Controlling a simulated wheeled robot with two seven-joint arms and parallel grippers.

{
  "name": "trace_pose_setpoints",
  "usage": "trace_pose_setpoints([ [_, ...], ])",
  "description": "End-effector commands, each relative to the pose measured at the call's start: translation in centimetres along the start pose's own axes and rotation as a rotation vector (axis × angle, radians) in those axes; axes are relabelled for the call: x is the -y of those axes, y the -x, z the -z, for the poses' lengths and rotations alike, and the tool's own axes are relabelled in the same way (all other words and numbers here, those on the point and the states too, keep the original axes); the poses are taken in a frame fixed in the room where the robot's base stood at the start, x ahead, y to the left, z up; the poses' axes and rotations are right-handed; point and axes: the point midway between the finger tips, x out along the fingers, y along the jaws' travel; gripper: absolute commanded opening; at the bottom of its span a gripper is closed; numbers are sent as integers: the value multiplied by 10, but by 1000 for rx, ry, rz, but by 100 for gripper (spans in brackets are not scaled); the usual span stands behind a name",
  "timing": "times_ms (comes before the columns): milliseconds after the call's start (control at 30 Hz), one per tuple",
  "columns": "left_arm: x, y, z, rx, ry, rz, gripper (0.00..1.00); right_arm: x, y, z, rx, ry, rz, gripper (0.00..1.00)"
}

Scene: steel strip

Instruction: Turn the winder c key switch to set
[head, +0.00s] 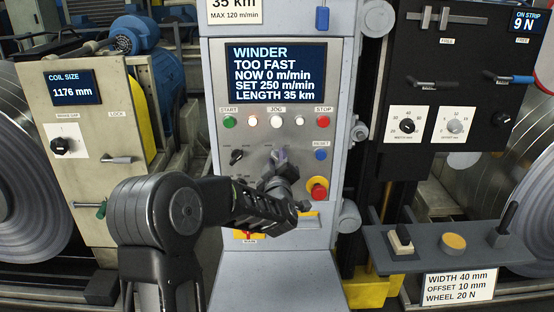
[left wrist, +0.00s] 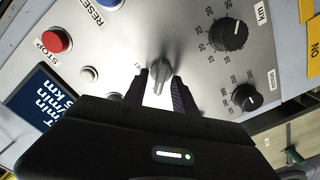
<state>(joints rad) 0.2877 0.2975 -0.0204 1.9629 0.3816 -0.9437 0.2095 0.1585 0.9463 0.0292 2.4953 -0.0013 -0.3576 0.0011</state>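The winder panel (head: 235,112) stands in the middle of the head view. Its screen (head: 277,72) reads WINDER, TOO FAST, NOW 0 m/min, SET 250 m/min, LENGTH 35 km. A small grey key-like switch (left wrist: 160,74) shows on the panel in the left wrist view; its label is too small to read. My left gripper (left wrist: 161,88) is open, with one dark finger on each side of this switch. The fingertips look slightly apart from it. In the head view my left gripper (head: 282,166) is at the panel and partly hides the switch. My right gripper is not in view.
Two black knobs, one labelled km (left wrist: 228,35) and a smaller one (left wrist: 247,97), sit beside the switch. The red stop button (head: 323,121), blue reset button (head: 321,155) and red emergency button (head: 318,189) are to the right. A grey shelf (head: 375,243) juts out at right.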

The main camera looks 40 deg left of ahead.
Motion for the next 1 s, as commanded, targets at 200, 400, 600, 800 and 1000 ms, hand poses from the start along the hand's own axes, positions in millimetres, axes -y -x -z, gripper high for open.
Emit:
trace_pose_setpoints([
  [200,0,0,0,0,0,0,32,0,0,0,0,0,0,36],
  [400,0,0,0,1,0,0,16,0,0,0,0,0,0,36],
  [600,0,0,0,1,0,0,0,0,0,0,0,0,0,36],
  [800,0,0,0,1,0,0,0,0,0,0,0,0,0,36],
  [1000,0,0,0,1,0,0,0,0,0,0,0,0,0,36],
])
